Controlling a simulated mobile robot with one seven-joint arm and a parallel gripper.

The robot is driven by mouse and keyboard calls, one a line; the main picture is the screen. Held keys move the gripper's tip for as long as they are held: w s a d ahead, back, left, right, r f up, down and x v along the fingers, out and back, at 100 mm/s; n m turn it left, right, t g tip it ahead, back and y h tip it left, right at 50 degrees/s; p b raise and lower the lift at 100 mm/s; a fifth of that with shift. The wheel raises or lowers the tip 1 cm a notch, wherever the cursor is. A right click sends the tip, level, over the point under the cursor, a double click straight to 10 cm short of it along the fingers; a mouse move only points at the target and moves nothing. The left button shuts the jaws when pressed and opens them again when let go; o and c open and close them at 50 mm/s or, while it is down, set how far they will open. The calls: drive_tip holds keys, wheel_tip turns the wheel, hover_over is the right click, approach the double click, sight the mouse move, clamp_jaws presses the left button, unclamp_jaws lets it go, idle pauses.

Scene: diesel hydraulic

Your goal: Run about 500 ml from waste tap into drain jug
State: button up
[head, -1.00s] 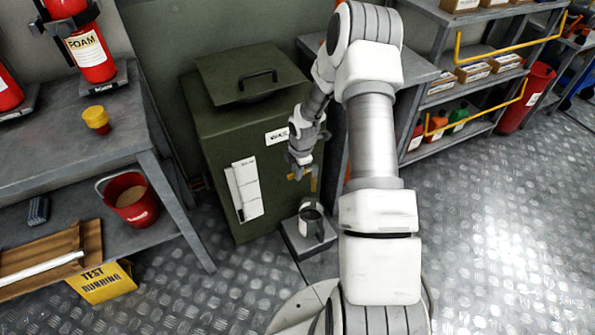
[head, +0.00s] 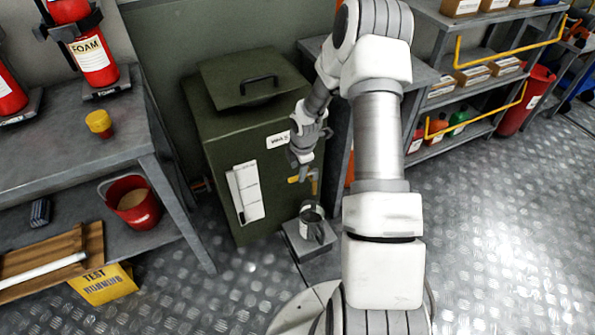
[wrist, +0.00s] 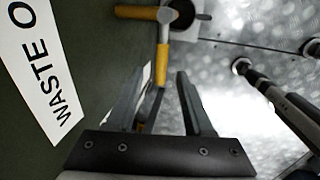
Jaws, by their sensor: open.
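The waste tap, with yellow parts (head: 314,184), sticks out from the front of a green tank (head: 228,150) labelled as waste. In the wrist view a yellow pipe (wrist: 137,12) runs from the tank, and a dark stem with a yellow end (wrist: 147,112) shows between my fingers. The drain jug (head: 311,222), grey with a dark handle, stands upright on a low grey stand below the tap; its level cannot be read. It also shows in the wrist view (wrist: 184,14). My gripper (wrist: 161,80) is open around the stem; contact cannot be told.
A grey stand (head: 294,240) holds the jug on the floor. A workbench (head: 85,160) with a red bucket (head: 130,203) below is at left. Shelving (head: 475,60) stands at right. The metal-plate floor is clear at right. A dark rod (wrist: 280,97) crosses the wrist view.

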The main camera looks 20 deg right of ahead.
wheel_tip(320, 180, up, 14)
drive_tip(key=s+p, duration=0.2)
drive_tip(key=p, duration=0.2)
drive_tip(key=shift+s, duration=0.4)
